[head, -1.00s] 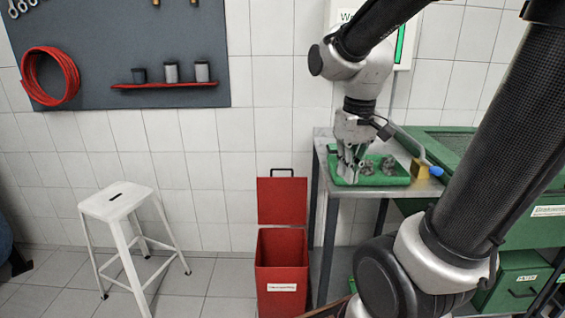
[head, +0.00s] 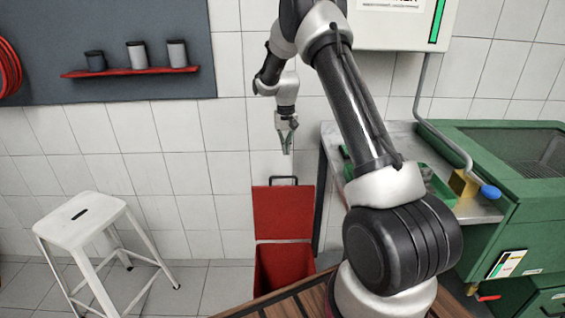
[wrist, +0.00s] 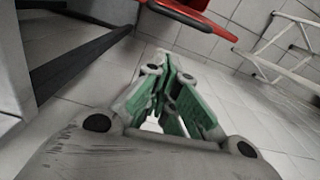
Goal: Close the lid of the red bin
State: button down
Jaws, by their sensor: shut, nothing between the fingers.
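The red bin (head: 285,268) stands on the floor against the tiled wall, with its lower part hidden by a wooden top. Its lid (head: 283,212) stands open, upright behind the opening, with a dark handle (head: 283,180) on its top edge. My gripper (head: 287,145) points down just above the lid handle, in front of the wall. In the wrist view my gripper's green-padded fingers (wrist: 168,75) are shut and empty.
A white stool (head: 80,225) stands left of the bin. A metal table (head: 478,210) with a green tray (head: 440,190) stands to the right, close to the bin. A slatted wooden top (head: 285,303) lies in front. A green machine (head: 530,190) is at far right.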

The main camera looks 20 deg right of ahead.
notch_tip(320, 180, down, 8)
jog(key=s+a, duration=0.1)
jog(key=s, duration=0.1)
jog(key=shift+f+m, duration=0.2)
jog(key=shift+m, duration=0.2)
jog(key=shift+s+a, duration=0.1)
dwell(0.4)
